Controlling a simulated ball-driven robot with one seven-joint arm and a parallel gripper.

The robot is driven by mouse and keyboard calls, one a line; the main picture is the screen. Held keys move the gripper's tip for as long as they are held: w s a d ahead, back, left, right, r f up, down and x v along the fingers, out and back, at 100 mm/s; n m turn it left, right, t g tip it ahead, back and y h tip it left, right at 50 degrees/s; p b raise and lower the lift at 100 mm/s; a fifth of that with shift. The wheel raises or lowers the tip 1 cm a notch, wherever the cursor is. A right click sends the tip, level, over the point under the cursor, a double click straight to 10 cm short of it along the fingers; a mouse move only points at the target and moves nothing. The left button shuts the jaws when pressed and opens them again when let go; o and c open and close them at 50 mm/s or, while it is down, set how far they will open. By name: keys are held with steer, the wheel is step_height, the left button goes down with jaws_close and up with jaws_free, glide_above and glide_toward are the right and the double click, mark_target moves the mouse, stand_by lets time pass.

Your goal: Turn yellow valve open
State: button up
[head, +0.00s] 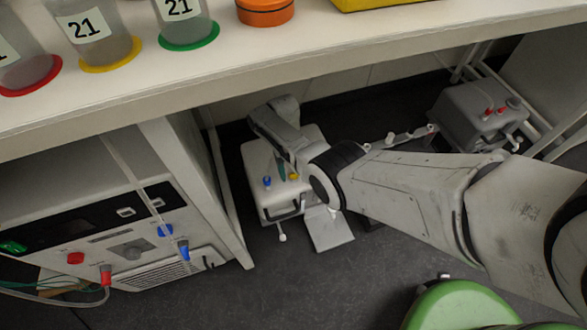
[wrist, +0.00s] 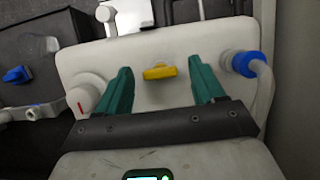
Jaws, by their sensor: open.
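The yellow valve (wrist: 159,72) is a small handle on the face of a white box-shaped unit (wrist: 85,58). Its handle lies roughly sideways across the wrist view. My gripper (wrist: 160,82) is open, with one green finger on each side of the valve and a gap on both sides. The fingers do not visibly touch it. In the head view, a small yellow part (head: 293,176) shows beside a green finger of my gripper (head: 281,170), over the white unit (head: 258,155) under the bench. My wrist hides part of the unit there.
A blue connector with a hose (wrist: 243,64) is right of the gripper, and a white knob with a red mark (wrist: 84,98) is left. A grey unit with red parts (head: 478,112) stands at the right. The bench top (head: 330,50) overhangs; its support panel (head: 195,180) is left.

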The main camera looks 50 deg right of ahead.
steer(key=p+v, duration=0.3)
steer(key=v, duration=0.7)
steer(key=shift+w+r+p, duration=0.15)
steer(key=shift+r+p, duration=0.15)
steer(key=shift+d, duration=0.1)
steer(key=s+a+f+n+t+h, duration=0.1)
steer(key=s+a+f+n+t, duration=0.2)
steer(key=s+a, duration=0.6)
steer(key=s+a+r+n+t+h, duration=0.1)
steer(key=s+a+r+n, duration=0.1)
steer(key=s+a+r, duration=0.45)
steer(key=s+a+r+n+t+h, duration=0.1)
steer(key=s+r, duration=0.2)
steer(key=s, duration=0.6)
step_height(320, 180, up, 25)
steer(key=p, duration=2.5)
steer(key=shift+s+d+r, duration=0.1)
steer(key=shift+d, duration=0.05)
